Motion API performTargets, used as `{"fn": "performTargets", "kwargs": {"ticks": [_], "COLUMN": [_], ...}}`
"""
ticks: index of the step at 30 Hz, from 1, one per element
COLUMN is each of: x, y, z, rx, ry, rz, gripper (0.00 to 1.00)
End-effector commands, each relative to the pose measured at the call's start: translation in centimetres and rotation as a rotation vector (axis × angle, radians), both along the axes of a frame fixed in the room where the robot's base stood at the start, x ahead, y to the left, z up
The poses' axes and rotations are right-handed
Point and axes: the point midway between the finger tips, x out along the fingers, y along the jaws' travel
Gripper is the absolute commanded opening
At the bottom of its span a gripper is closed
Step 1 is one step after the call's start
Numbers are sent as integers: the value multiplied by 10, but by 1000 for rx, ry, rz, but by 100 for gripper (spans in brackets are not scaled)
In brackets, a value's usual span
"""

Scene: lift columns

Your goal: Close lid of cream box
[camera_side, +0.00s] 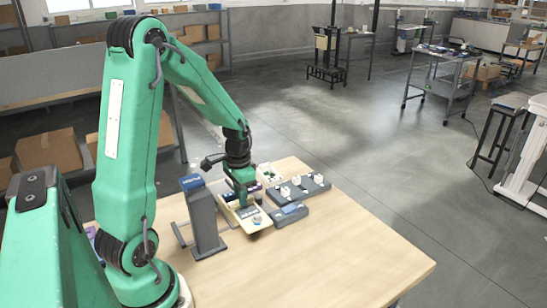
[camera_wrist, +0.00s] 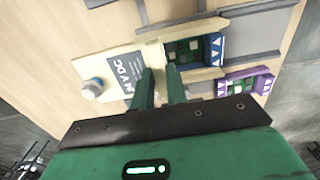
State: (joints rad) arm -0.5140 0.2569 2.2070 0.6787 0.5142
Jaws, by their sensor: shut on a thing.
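The cream box (camera_wrist: 215,79) is in the middle of the wrist view, partly open, with green pieces (camera_wrist: 190,50) showing inside. Its cream lid (camera_wrist: 110,62) lies to the left, with a dark printed label (camera_wrist: 124,73) and a round knob (camera_wrist: 93,88). My gripper (camera_wrist: 160,82) points down at the lid's inner end, its two green fingers closed around a cream upright part there. In the side view my gripper (camera_side: 241,203) is down at the box, and the lid (camera_side: 253,222) shows in front of it. The fingertips are partly hidden.
A grey upright stand (camera_side: 205,222) is close on the left. A grey tray with white pieces (camera_side: 297,188) and a grey-blue block (camera_side: 290,213) are on the right. A purple-edged box (camera_wrist: 248,82) is beside the cream box. The table's front right (camera_side: 340,255) is clear.

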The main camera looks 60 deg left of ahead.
Motion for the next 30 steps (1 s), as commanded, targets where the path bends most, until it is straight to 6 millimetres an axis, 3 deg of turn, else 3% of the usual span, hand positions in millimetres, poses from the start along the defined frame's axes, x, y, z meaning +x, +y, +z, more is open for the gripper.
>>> {"fn": "performTargets", "kwargs": {"ticks": [30], "x": [1], "y": [44], "z": [1], "rx": [2], "ry": [-3], "rz": [2], "gripper": [0]}}
